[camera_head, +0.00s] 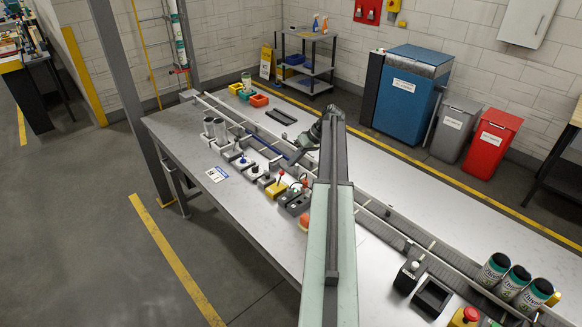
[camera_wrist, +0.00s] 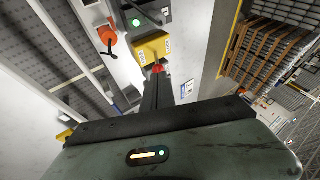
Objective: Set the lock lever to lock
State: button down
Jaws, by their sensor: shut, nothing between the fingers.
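A yellow box (camera_wrist: 152,47) with a red ball-topped lever (camera_wrist: 157,69) lies just beyond my gripper in the wrist view. It also shows in the head view as the yellow box (camera_head: 275,190) among the row of controls. I cannot read its labels, so I cannot tell for sure that it is the lock lever or how it is set. My gripper (camera_wrist: 157,84) is shut and empty, its tips close to the red ball; I cannot tell whether they touch. In the head view my gripper (camera_head: 291,160) is small and dark above the row.
An orange rotary handle (camera_wrist: 107,37) and a dark box with a green button (camera_wrist: 136,22) are near the yellow box. The conveyor (camera_head: 390,229) runs beside the controls. Several cans (camera_head: 494,270) stand at the lower right. A blue-and-white card (camera_head: 216,174) lies on the open table front.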

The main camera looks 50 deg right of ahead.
aim_at(280, 179)
jog(key=s+d+r+t, duration=0.1)
jog(key=s+d, duration=0.3)
jog(key=d, duration=0.4)
jog(key=shift+d+r, duration=0.2)
jog(key=shift+r, duration=0.1)
jog(key=b+x, duration=0.8)
jog(key=x, duration=0.2)
jog(key=shift+d+f, duration=0.1)
jog(key=shift+f, duration=0.1)
jog(key=a, duration=0.2)
jog(key=w+a+r+p, duration=0.1)
jog(key=a, duration=0.1)
jog(key=shift+r, duration=0.15)
